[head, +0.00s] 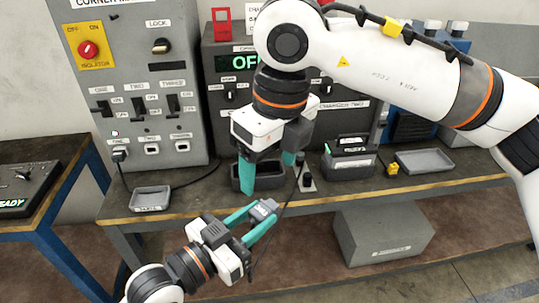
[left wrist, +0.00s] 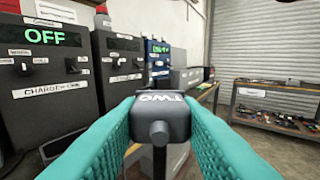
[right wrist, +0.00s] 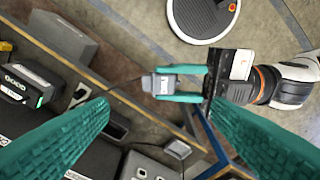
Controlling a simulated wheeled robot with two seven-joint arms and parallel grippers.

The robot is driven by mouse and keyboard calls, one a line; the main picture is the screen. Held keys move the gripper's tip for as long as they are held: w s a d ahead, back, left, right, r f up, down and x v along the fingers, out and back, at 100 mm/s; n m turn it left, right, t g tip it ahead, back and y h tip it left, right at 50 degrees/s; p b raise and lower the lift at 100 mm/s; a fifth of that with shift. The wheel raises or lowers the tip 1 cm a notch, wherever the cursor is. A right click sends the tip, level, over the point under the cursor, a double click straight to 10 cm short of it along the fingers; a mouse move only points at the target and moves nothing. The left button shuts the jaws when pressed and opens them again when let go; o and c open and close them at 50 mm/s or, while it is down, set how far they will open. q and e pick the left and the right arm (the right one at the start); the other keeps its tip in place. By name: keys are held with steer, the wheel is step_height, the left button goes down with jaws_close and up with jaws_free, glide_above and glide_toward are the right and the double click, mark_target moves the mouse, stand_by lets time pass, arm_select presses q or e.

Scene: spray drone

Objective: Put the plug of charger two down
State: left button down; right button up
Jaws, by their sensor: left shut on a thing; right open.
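The plug of charger two is a dark grey block marked TWO (left wrist: 163,108). It sits between the teal fingers of my left gripper (head: 258,217), which is shut on it. In the head view the plug (head: 264,209) is held in front of the bench edge, off the bench, and its black cable hangs below. The right wrist view shows the same plug (right wrist: 160,84) in the left fingers. My right gripper (head: 268,173) is open and empty, above the bench and behind the left one. A small plate with a black fitting (head: 307,181) stands on the bench to its right.
A black tray (head: 238,186) lies partly hidden behind the right gripper. A small grey tray (head: 151,203) is at left on the bench, a battery (head: 349,167) and wider grey tray (head: 425,161) at right. Charger cabinets line the back. A grey box (head: 385,240) is below the bench.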

mark_target(263, 208)
steer(key=f, duration=0.3)
steer(key=a+f, duration=0.1)
steer(key=f, duration=0.3)
steer(key=w+f, duration=0.1)
steer(key=f, duration=0.2)
steer(key=shift+a+f, duration=0.15)
steer(key=shift+f, duration=0.15)
steer(key=c, duration=1)
arm_select(q)
steer(key=c, duration=0.9)
jaws_free()
steer(key=shift+c, duration=0.2)
arm_select(e)
steer(key=shift+c, duration=0.4)
